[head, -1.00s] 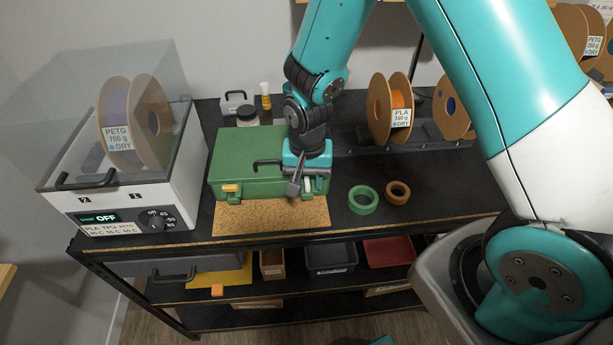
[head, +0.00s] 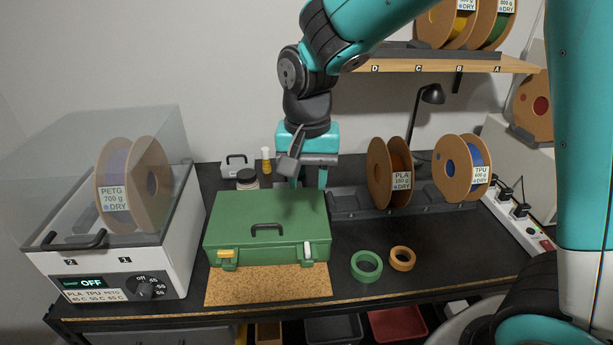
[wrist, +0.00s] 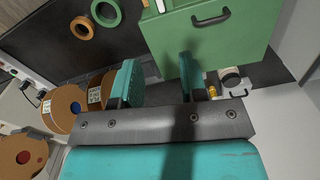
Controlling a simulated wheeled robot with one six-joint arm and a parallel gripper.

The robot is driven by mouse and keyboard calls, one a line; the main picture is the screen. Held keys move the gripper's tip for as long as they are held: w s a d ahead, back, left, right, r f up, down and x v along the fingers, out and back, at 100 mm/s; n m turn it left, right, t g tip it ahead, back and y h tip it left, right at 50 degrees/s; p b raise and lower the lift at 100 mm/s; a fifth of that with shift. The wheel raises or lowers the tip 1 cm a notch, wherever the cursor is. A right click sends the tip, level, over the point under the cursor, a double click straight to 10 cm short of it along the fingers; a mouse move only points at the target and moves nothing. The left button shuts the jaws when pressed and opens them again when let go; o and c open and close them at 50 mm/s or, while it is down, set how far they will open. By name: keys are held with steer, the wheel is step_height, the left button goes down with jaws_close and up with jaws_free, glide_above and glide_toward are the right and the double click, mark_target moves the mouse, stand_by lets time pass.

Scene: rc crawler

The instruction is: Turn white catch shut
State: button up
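The green case (head: 268,220) stands closed on the bench, its dark handle (head: 268,229) lying on the lid. The white catch (head: 307,250) is at the right of its front face and looks upright and narrow. The yellow catch (head: 226,254) is at the left of the front and looks wider than tall. My gripper (head: 309,180) is raised over the case's back right part, apart from both catches. In the wrist view my gripper (wrist: 156,72) has its two teal fingers spread with nothing between them. Whether the white catch is fully seated cannot be told.
A cork mat (head: 268,286) lies before the case. Green (head: 366,266) and orange (head: 402,258) rings lie to its right. The dryer box (head: 120,260) stands left; spools (head: 390,176) stand behind right. The bench front between rings and edge is clear.

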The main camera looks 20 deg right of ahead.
mark_target(307, 247)
steer(key=shift+r, duration=0.35)
steer(key=shift+n, duration=0.7)
step_height(307, 247, down, 18)
steer(key=p, duration=0.4)
steer(key=shift+r, duration=0.2)
